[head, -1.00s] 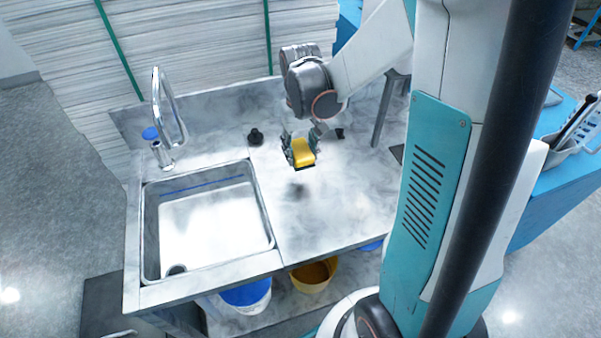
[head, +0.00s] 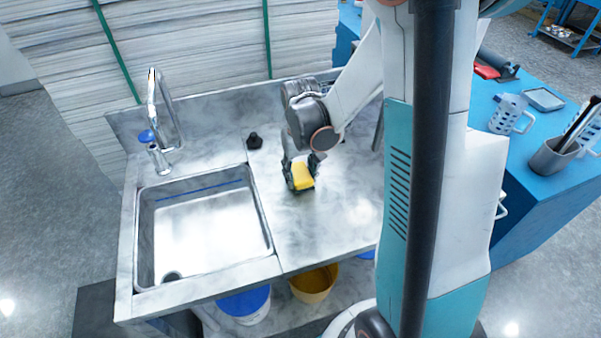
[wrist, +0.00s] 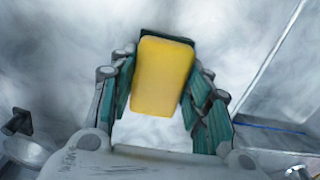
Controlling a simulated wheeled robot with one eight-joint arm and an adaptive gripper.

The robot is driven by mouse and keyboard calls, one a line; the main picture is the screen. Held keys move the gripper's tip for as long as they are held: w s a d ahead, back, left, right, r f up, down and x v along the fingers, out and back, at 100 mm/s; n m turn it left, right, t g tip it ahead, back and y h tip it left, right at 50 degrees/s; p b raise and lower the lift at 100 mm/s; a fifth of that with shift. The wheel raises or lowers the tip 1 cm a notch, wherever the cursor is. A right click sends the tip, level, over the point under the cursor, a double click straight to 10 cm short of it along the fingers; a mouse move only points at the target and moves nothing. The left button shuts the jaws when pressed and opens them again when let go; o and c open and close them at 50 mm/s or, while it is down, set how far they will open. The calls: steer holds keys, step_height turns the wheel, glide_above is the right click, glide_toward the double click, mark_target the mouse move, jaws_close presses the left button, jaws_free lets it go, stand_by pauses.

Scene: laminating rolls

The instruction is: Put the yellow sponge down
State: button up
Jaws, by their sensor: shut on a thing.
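The yellow sponge (head: 303,176) is between the fingers of my gripper (head: 301,182), over the steel counter (head: 335,215) to the right of the sink. In the wrist view the sponge (wrist: 163,76) has a dark layer along its far edge, and the green-padded fingers of my gripper (wrist: 160,95) close on its two sides. The sponge is low, close to the counter top. I cannot tell whether it touches the counter.
The sink basin (head: 205,230) with its tall tap (head: 160,110) is to the left. A small black object (head: 254,141) stands behind the gripper. A blue table (head: 545,170) with jugs is at right. The counter around the sponge is clear.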

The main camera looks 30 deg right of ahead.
mark_target(300, 173)
steer(key=o, duration=1.1)
step_height(300, 173, up, 12)
steer(key=p, duration=0.4)
steer(key=shift+r, duration=0.1)
steer(key=s+a+r+n+t, duration=0.2)
steer(key=s+a+r+t, duration=0.5)
steer(key=s+a+r, duration=0.3)
steer(key=s+r, duration=0.1)
steer(key=s, duration=0.2)
